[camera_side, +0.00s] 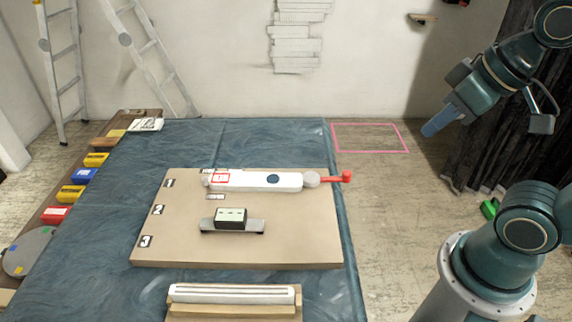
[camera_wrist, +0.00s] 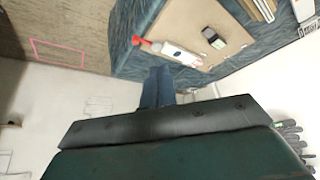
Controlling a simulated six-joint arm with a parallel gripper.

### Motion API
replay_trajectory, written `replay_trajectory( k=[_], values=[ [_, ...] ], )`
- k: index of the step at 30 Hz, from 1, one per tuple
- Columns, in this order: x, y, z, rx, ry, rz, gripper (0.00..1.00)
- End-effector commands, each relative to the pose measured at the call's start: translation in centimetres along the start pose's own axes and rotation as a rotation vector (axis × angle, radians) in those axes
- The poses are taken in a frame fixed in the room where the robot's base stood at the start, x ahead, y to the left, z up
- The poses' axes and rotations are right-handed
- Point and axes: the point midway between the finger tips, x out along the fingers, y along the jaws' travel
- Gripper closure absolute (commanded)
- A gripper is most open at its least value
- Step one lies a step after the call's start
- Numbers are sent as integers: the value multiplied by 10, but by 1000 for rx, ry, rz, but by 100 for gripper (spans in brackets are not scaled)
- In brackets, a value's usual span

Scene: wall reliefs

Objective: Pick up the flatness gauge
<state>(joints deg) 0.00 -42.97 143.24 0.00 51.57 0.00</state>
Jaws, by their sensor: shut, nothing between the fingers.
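A tan board (camera_side: 300,238) marked 1, 2 and 3 lies on the blue cloth. At row 1 is a long white tool (camera_side: 255,182) with a dark round button and a red handle at its right end. At row 2 a small dark box with a pale face (camera_side: 231,217) sits on a grey bar (camera_side: 254,226). No readable label tells which is the flatness gauge. In the wrist view the white tool (camera_wrist: 180,54) and dark box (camera_wrist: 214,38) lie beyond my fingers. My gripper (camera_side: 428,131) is shut and empty, raised well right of the board; its blue fingers also show in the wrist view (camera_wrist: 158,80).
A wooden holder with a pale slotted bar (camera_side: 232,294) stands at the front. Coloured boxes (camera_side: 70,194) line a shelf at left. A pink rectangle (camera_side: 370,138) marks clear floor beyond the cloth's right edge. Ladders (camera_side: 150,55) lean at the back wall.

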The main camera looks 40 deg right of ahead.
Motion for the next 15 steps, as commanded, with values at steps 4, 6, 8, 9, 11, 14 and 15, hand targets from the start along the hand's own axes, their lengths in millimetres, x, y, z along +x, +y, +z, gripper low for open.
replay_trajectory(
  k=[4,6,8,9,11,14,15],
  values=[
    [0,0,0,0,0,0,94],
    [0,0,0,0,0,0,80],
    [0,0,0,0,0,0,69],
    [0,0,0,0,0,0,61],
    [0,0,0,0,0,0,49],
    [0,0,0,0,0,0,32],
    [0,0,0,0,0,0,32]
  ],
)
